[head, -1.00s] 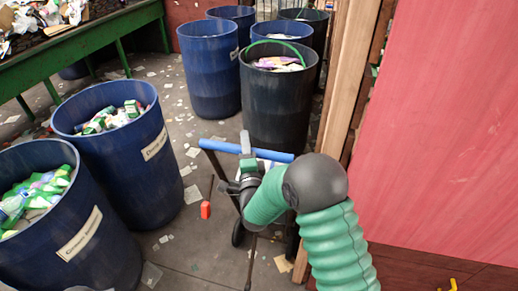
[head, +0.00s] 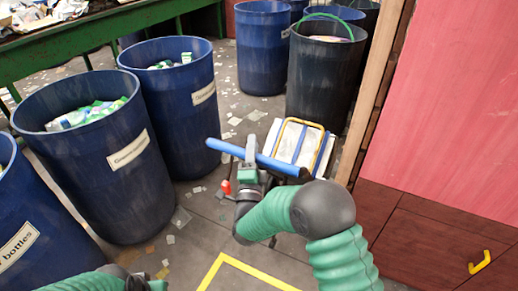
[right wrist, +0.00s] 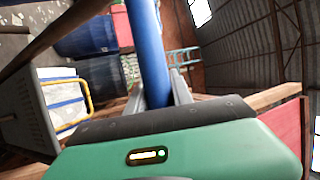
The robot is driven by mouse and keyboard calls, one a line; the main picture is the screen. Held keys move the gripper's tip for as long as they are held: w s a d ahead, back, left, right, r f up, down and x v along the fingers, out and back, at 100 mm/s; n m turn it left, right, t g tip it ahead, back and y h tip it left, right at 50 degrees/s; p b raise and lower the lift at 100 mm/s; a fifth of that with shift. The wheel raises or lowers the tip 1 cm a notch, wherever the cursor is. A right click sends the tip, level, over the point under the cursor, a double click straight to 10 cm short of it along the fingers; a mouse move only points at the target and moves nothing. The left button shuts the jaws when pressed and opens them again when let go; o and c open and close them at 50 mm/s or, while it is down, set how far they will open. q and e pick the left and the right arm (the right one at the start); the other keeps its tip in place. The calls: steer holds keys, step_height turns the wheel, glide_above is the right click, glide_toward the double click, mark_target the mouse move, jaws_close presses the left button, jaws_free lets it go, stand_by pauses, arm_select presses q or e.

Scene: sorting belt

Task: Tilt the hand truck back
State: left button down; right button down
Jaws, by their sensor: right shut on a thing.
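The blue handle bar (head: 225,148) of the hand truck runs slantwise across the middle of the head view. My right gripper (head: 250,158) is shut on this bar near its middle. In the right wrist view the blue bar (right wrist: 150,50) passes between the two fingers of the right gripper (right wrist: 162,95). The truck's lower frame and wheels are mostly hidden behind my right arm. Just beyond the bar is a white thing with blue stripes and a yellow loop (head: 290,124). My left arm shows at the bottom left; its fingers are not visible.
Labelled blue barrels (head: 95,165) with packaging stand close on the left. A dark barrel (head: 325,85) with a green handle stands behind the truck. A wooden post and red wall (head: 450,110) bound the right. A yellow floor line (head: 240,262) lies on bare floor in front.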

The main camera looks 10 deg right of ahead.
steer(key=shift+s+a+f, duration=0.45)
steer(key=shift+s+a, duration=0.1)
steer(key=shift+s, duration=0.1)
arm_select(q)
steer(key=shift+s+a+f, duration=0.15)
steer(key=shift+s, duration=0.4)
arm_select(e)
steer(key=shift+f, duration=0.1)
steer(key=c, duration=1.4)
jaws_free()
steer(key=shift+w+d, duration=0.1)
steer(key=shift+w, duration=0.05)
steer(key=shift+o, duration=1.4)
steer(key=shift+w+f, duration=0.15)
steer(key=shift+w, duration=0.1)
arm_select(q)
steer(key=shift+w+f, duration=0.1)
steer(key=shift+w, duration=0.2)
arm_select(e)
steer(key=shift+r, duration=0.2)
steer(key=shift+s, duration=0.1)
